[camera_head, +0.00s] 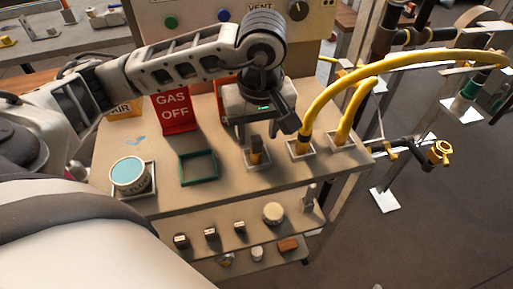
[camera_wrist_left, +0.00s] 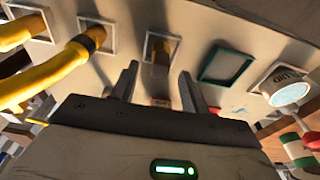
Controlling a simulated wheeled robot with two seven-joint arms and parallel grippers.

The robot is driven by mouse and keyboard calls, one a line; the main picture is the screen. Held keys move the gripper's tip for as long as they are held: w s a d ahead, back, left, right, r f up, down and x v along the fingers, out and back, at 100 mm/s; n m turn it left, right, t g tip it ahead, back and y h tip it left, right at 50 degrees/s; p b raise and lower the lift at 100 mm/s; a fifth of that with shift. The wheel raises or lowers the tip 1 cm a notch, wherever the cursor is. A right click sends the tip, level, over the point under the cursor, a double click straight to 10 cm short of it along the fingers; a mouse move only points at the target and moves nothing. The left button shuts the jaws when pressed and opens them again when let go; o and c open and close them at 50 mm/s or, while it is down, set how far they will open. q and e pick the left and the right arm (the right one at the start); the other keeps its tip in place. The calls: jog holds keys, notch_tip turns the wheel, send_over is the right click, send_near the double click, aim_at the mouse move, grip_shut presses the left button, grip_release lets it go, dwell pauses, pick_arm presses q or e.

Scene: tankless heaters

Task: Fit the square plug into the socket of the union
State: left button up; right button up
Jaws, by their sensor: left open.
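The plug (camera_head: 257,152), a small upright piece with a dark top and a yellow-brass lower part, stands in a pale square frame on the bench top. It also shows in the left wrist view (camera_wrist_left: 161,52), beyond the fingertips. My left gripper (camera_head: 264,133) is open and empty, above and close to the plug; its two fingers also show in the left wrist view (camera_wrist_left: 160,80). I cannot tell whether a finger touches the plug. A brass fitting (camera_head: 440,152), which looks like the union, sits on a dark pipe at the right; its socket is not clear. My right gripper is out of view.
Yellow hoses (camera_head: 385,69) arch from frames right of the plug. An empty green frame (camera_head: 198,167) and a teal-topped can (camera_head: 130,175) stand left. A red GAS OFF sign (camera_head: 174,108) stands behind. Small parts lie on the lower shelves (camera_head: 215,253).

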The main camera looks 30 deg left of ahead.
aim_at(256, 138)
pick_arm(q)
jog(key=shift+w+a+f, duration=0.1)
jog(key=shift+a+f, duration=0.05)
jog(key=shift+f, duration=0.6)
jog(key=shift+a+f, duration=0.1)
jog(key=shift+f, duration=0.65)
grip_shut()
jog(key=shift+r, duration=0.15)
